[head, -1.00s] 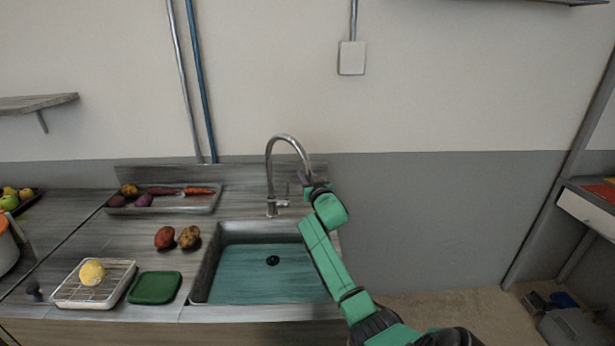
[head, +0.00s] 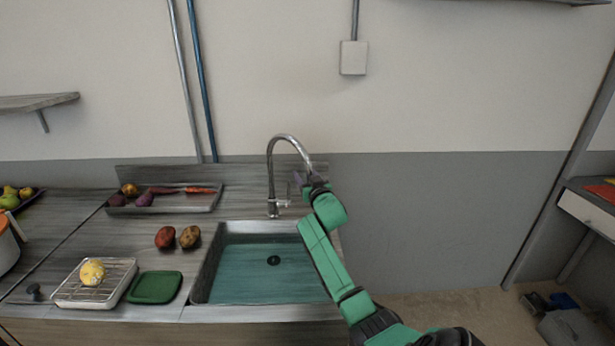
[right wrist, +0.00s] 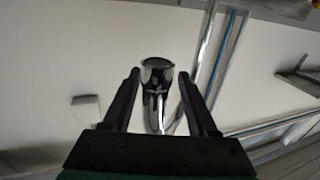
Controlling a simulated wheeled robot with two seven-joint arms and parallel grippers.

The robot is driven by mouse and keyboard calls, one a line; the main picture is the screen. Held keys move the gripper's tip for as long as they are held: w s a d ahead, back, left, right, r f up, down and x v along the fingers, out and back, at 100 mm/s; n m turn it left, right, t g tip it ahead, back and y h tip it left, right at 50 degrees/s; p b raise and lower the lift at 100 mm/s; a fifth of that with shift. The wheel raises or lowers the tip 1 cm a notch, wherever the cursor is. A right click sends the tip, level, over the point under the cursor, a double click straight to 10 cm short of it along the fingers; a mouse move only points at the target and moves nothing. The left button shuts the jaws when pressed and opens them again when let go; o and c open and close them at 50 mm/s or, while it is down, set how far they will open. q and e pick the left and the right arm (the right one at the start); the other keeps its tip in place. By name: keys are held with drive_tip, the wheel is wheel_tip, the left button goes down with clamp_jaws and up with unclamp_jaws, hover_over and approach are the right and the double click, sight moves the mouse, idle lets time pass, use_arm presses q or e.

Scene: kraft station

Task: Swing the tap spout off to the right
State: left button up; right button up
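The chrome tap (head: 271,180) stands at the back edge of the sink (head: 226,265). Its gooseneck spout (head: 290,136) arcs over to the right, and its tip hangs at my right gripper (head: 305,181). In the right wrist view the spout (right wrist: 157,75) lies between the two dark fingers of my right gripper (right wrist: 159,74), with a small gap on each side. That gripper is open around the spout and does not look closed on it. The tap's lower part is mostly hidden in the wrist view. My left gripper does not show.
A vegetable tray (head: 208,206) stands at the back left. The wall rises close behind the tap.

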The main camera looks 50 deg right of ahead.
drive_tip(key=b+v, duration=0.3)
drive_tip(key=v, duration=1.1)
drive_tip(key=shift+s+a, duration=0.2)
drive_tip(key=shift+w+f, duration=0.1)
drive_tip(key=shift+c, duration=0.3)
